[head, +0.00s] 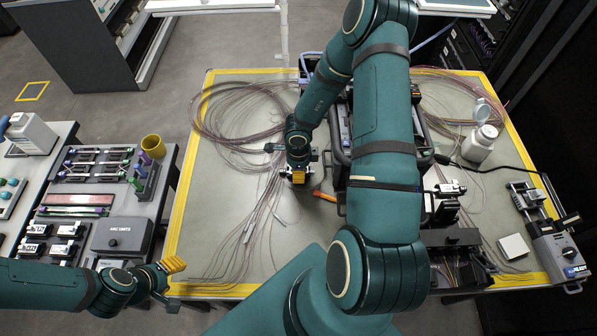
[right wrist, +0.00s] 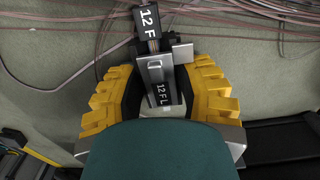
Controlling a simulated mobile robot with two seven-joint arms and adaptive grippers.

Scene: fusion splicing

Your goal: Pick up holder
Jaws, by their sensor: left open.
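A holder (right wrist: 155,72) marked "12 F L", with a metal plate and a black block, lies on the work mat between the yellow fingers of my right gripper (right wrist: 160,72). The fingers flank it closely on both sides; whether they press on it cannot be told. In the head view my right gripper (head: 298,176) points down at the mat left of the black central equipment, and mostly hides the holder. My left gripper (head: 170,282) is open and empty at the lower left, near the mat's front left corner.
Thin cables (head: 235,110) lie coiled on the mat's left side. An orange-handled tool (head: 324,196) lies just right of my right gripper. A black-framed equipment case (head: 340,150) stands beside it. A side table (head: 160,215) at left carries tools, a yellow cup (head: 153,146) and a grey box (head: 122,236).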

